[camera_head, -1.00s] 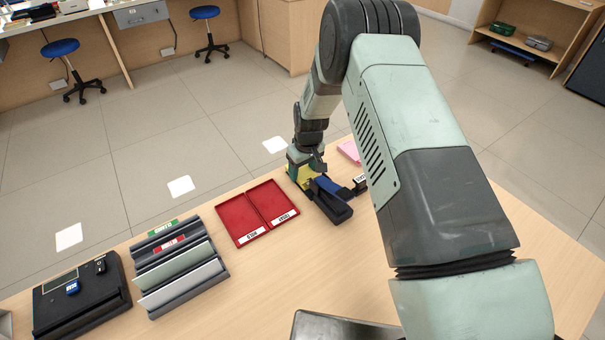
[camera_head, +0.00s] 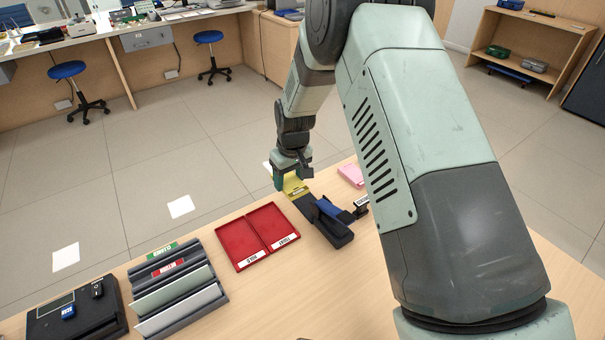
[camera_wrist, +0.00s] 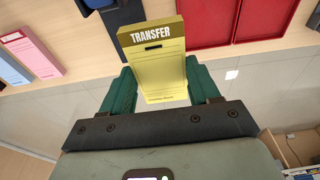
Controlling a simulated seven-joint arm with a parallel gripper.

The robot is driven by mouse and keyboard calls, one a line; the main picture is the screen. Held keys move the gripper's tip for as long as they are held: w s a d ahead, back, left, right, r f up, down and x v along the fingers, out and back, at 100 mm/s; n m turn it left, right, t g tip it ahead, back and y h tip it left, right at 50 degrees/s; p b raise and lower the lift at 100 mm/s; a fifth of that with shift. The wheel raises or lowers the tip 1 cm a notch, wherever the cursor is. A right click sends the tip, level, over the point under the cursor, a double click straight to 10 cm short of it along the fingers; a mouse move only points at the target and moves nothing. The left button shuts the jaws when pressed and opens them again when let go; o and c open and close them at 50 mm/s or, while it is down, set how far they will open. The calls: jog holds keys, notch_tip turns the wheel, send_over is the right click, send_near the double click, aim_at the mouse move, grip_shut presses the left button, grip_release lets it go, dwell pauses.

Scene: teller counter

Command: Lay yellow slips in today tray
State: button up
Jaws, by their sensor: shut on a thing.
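My gripper (camera_head: 291,180) is shut on a yellow slip stack (camera_wrist: 160,70) headed TRANSFER. The wrist view shows the stack between the two green fingers. In the head view the yellow stack (camera_head: 296,187) is at the back end of the black stapler-like device, just behind it. The red tray (camera_head: 270,262) to its left has two compartments; the right compartment's label (camera_head: 285,243) appears to read TODAY, and the left one's label (camera_head: 250,259) looks like HELD. Both compartments look empty.
The black device with a blue part (camera_head: 329,209) stands between the tray and my arm. A pink stack (camera_head: 351,174) lies behind it; the wrist view also shows a blue stack (camera_wrist: 12,70). A slotted rack (camera_head: 175,290) stands left of the tray.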

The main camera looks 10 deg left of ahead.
send_over(270, 223)
jog(key=f, duration=0.2)
jog(key=shift+s+d+f, duration=0.1)
jog(key=shift+s+d, duration=0.1)
jog(key=shift+s, duration=0.1)
jog(key=shift+f, duration=3.1)
jog(key=o, duration=1.3)
jog(key=shift+c, duration=0.2)
jog(key=shift+r, duration=3)
